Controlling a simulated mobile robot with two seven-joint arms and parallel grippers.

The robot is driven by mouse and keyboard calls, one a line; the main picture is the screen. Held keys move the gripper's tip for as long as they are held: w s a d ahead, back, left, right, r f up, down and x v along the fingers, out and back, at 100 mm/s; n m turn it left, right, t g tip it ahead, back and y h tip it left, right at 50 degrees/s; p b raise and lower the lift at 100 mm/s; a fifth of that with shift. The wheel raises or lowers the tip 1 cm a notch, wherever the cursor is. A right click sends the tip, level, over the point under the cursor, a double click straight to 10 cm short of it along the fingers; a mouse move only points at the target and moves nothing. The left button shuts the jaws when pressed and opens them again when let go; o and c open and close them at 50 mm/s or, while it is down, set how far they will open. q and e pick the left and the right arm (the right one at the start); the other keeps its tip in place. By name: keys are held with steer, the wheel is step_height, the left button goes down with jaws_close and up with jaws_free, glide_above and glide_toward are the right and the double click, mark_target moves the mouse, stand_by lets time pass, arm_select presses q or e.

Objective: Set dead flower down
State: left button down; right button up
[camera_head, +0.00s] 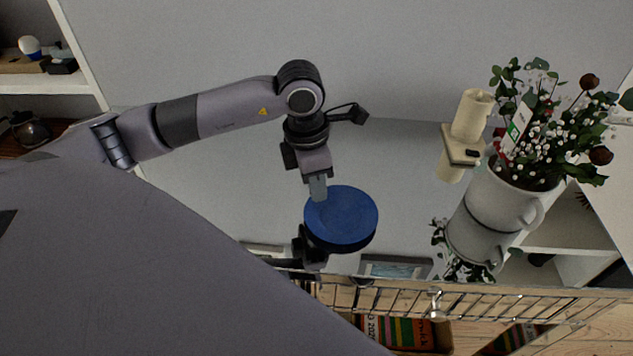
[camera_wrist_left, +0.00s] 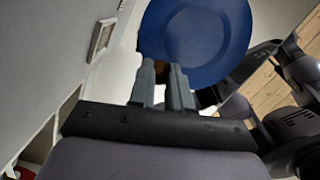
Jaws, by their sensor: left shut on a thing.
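My left gripper (camera_head: 318,198) points down at the left part of a round blue dish (camera_head: 345,215), over a glossy white table. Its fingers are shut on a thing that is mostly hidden. In the left wrist view, a small brown bit, which looks like the dead flower (camera_wrist_left: 162,71), shows between the fingertips (camera_wrist_left: 162,66). The blue dish (camera_wrist_left: 195,35) fills the top of that view, just past the fingertips. I cannot tell whether the fingers touch the dish.
A white vase (camera_head: 482,195) of leafy stems and brown-red blooms (camera_head: 589,81) stands at the right. A cream cylinder in a square collar (camera_head: 463,158) is left of it. The glossy tabletop (camera_head: 400,165) between the gripper and the vase is clear. A wire rack (camera_head: 400,300) runs along the near side.

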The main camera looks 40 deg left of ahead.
arm_select(q)
steer(key=shift+f, duration=0.1)
steer(key=shift+f+b, duration=0.45)
steer(key=c, duration=1.1)
jaws_free()
steer(key=shift+o, duration=0.2)
steer(key=shift+r, duration=0.1)
steer(key=shift+r+p, duration=0.4)
steer(key=shift+p, duration=0.1)
step_height(320, 180, up, 12)
steer(key=s, duration=0.1)
steer(key=shift+a, duration=0.4)
steer(key=shift+s+f, duration=0.1)
